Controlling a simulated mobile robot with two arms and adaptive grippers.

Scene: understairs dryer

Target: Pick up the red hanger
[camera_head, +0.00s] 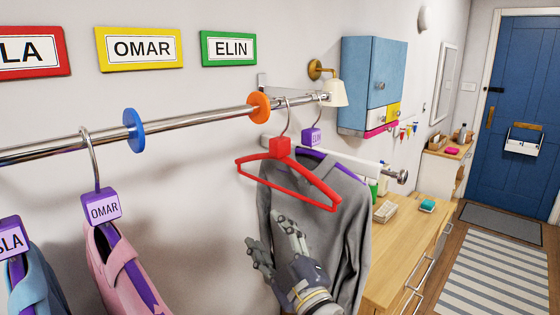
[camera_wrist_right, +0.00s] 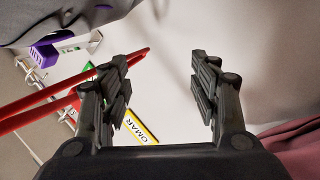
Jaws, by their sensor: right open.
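The red hanger (camera_head: 288,168) hangs by its metal hook from the rail (camera_head: 200,118), in front of a grey garment. It is empty. In the right wrist view part of its red frame (camera_wrist_right: 70,100) crosses the left side, near and partly behind the left finger. My right gripper (camera_head: 272,232) is open, just below the hanger's lower bar in the head view. In the right wrist view its fingers (camera_wrist_right: 165,85) are spread wide with nothing between them but the wall and part of a sign. My left gripper is not in view.
A grey garment (camera_head: 330,215) on a purple hanger hangs behind the red one. A pink garment (camera_head: 128,270) hangs to the left. Blue (camera_head: 133,130) and orange (camera_head: 259,106) discs divide the rail. A wooden counter (camera_head: 405,235) stands at right.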

